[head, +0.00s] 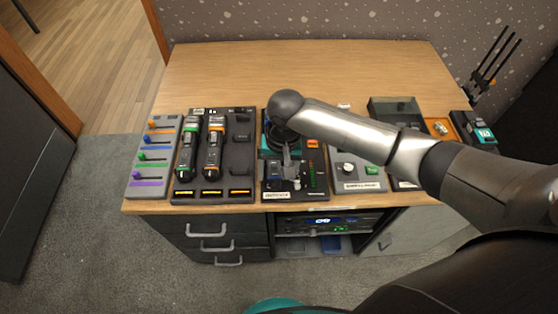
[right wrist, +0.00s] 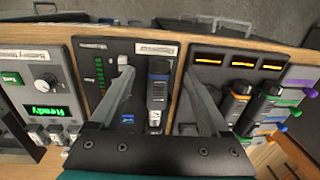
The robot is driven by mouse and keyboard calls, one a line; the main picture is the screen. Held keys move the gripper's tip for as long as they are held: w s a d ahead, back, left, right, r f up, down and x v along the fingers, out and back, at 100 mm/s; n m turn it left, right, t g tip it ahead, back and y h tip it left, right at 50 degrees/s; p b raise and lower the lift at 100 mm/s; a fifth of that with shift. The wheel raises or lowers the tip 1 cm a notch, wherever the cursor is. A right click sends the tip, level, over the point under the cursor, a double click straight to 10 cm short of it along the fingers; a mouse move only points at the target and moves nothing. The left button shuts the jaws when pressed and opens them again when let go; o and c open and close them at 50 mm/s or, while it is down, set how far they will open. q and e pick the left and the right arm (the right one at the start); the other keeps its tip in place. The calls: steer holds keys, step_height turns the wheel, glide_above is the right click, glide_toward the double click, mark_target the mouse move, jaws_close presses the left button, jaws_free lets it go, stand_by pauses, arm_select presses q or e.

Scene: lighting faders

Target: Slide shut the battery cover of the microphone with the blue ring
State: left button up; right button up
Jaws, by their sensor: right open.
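A dark microphone (right wrist: 158,90) lies lengthwise in the middle panel (right wrist: 177,46) in the right wrist view. A bluish tint shows near its end, but I cannot clearly make out a blue ring or how its battery cover stands. My right gripper (right wrist: 159,76) is open, with one finger on each side of this microphone; I cannot tell whether they touch it. In the head view the right gripper (head: 290,170) is over the middle panel (head: 315,160), and my arm hides part of it. My left gripper is not in view.
Left of the middle panel, a dark dock (head: 240,160) holds a green-ringed microphone (head: 187,150) and an orange-ringed microphone (head: 214,150). A grey panel of coloured sliders (head: 150,160) sits farther left. A knob panel (head: 358,172) is to the right. The table's back (head: 300,65) is clear.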

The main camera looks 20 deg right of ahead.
mark_target(275, 183)
steer(key=f+b, duration=0.1)
steer(key=f, duration=0.4)
steer(key=shift+a, duration=0.2)
jaws_close()
steer(key=shift+w, duration=0.1)
stand_by(0.4)
